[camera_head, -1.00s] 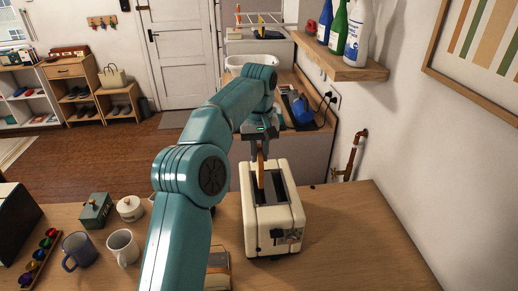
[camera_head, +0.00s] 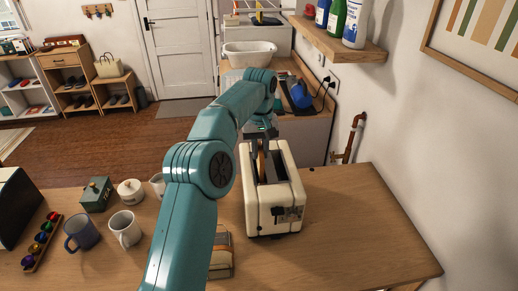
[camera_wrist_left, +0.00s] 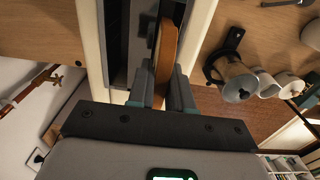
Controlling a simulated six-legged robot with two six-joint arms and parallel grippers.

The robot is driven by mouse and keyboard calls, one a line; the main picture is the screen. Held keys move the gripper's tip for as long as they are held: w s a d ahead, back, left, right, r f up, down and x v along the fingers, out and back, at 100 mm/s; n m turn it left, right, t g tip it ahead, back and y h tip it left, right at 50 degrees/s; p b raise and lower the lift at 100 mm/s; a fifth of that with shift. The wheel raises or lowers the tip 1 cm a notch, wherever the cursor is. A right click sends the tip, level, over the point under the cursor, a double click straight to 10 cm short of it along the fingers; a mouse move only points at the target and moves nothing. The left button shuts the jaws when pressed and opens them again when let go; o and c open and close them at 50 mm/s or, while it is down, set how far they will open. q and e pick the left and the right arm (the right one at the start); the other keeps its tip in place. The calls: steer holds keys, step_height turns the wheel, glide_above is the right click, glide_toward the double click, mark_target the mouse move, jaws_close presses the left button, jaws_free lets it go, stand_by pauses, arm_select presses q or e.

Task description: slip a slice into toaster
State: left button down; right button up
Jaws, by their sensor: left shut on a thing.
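The cream toaster (camera_head: 277,214) stands on the wooden counter, its two long dark slots facing up. My left gripper (camera_head: 262,150) is right above the toaster's far half, shut on a brown-crusted slice of bread (camera_head: 262,163). The slice is upright, with its lower part down in the left slot and its top between the fingers. In the left wrist view, the slice (camera_wrist_left: 166,55) lies along a slot between the fingers (camera_wrist_left: 160,92), and the toaster's cream wall (camera_wrist_left: 93,45) runs beside it. How deep the slice sits is hidden. My right gripper is not in view.
Left of my arm are a white mug (camera_head: 125,229), a blue-grey mug (camera_head: 82,234), a green canister (camera_head: 96,194) and a white lidded pot (camera_head: 131,191). A packet-like object (camera_head: 221,256) lies near the arm. The counter (camera_head: 355,225) is clear right of the toaster.

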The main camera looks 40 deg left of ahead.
arm_select(q)
steer(key=shift+a, duration=0.15)
steer(key=c, duration=1.3)
jaws_free()
steer(key=shift+s, duration=0.1)
steer(key=shift+c, duration=0.2)
steer(key=o, duration=0.4)
